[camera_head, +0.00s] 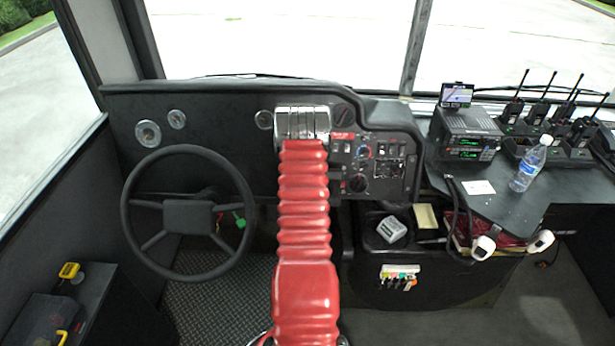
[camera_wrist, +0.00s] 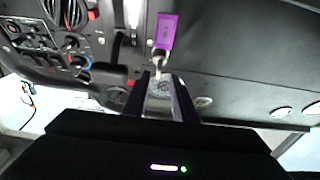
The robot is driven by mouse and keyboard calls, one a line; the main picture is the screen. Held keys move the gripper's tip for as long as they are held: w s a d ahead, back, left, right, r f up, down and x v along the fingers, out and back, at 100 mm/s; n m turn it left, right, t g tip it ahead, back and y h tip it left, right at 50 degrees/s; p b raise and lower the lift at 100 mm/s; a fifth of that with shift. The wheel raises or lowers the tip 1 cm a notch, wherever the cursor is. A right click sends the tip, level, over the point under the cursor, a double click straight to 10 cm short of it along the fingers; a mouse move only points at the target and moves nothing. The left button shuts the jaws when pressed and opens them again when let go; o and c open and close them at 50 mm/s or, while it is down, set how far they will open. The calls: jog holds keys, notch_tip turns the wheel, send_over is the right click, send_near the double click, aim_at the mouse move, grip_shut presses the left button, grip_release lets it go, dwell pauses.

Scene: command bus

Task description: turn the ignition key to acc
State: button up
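In the wrist view, a key (camera_wrist: 160,61) with a silver metal part shows just past my fingertips, at the dark dashboard panel. A purple tag (camera_wrist: 165,31) hangs from it, toward the top of this upside-down picture. My gripper (camera_wrist: 160,77) has its two dark fingers apart, with a gap showing between them, and purple shows along the right finger. The key lines up with that gap, but I cannot tell whether its end lies between the fingertips. In the head view my red arm covers this part of the dashboard, so the key and fingers are hidden.
The steering wheel (camera_head: 188,217) is left of my arm, with a green tag (camera_head: 239,220) hanging behind its right rim. A switch panel (camera_head: 372,165) is close on the right. Radios (camera_head: 467,134) and a water bottle (camera_head: 527,166) stand on the right-hand console (camera_head: 505,205).

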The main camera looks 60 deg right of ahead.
jog(key=v, duration=0.7)
jog(key=shift+s, duration=0.1)
dwell(0.5)
